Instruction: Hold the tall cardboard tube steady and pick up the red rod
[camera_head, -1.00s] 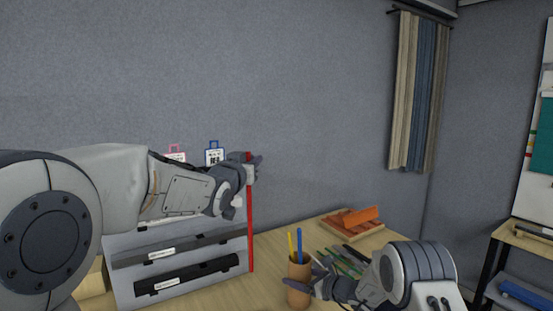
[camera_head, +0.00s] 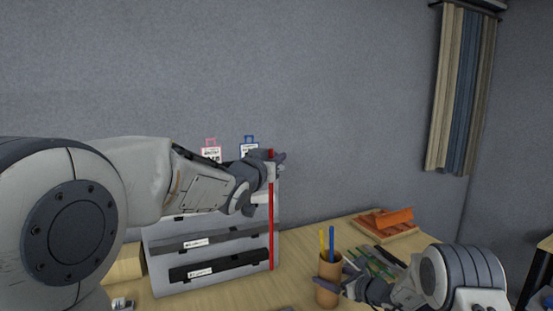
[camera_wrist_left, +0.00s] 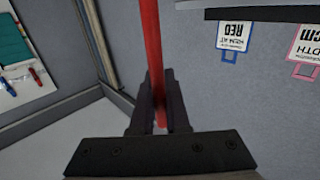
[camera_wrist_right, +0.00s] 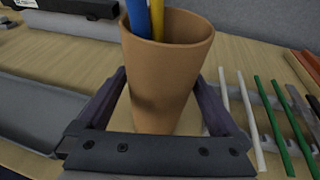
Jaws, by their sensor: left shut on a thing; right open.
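The brown cardboard tube (camera_head: 328,272) stands upright on the table, with a blue rod (camera_head: 332,243) and a yellow rod (camera_head: 322,240) sticking out of its top. My right gripper (camera_head: 330,285) is open, its fingers on either side of the tube; the right wrist view shows the tube (camera_wrist_right: 165,85) between them, and I cannot tell whether they touch it. My left gripper (camera_head: 272,165) is shut on the red rod (camera_head: 271,225), near its upper end. The rod hangs upright in front of the grey rack; the left wrist view shows it (camera_wrist_left: 151,40) between the fingers.
The grey rack (camera_head: 225,263) with black trays stands left of the tube. A blue-clipped tag (camera_head: 249,148) and a pink-clipped tag (camera_head: 210,152) show above it. An orange block in a wooden tray (camera_head: 388,222) and several green rods (camera_head: 372,262) lie to the right.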

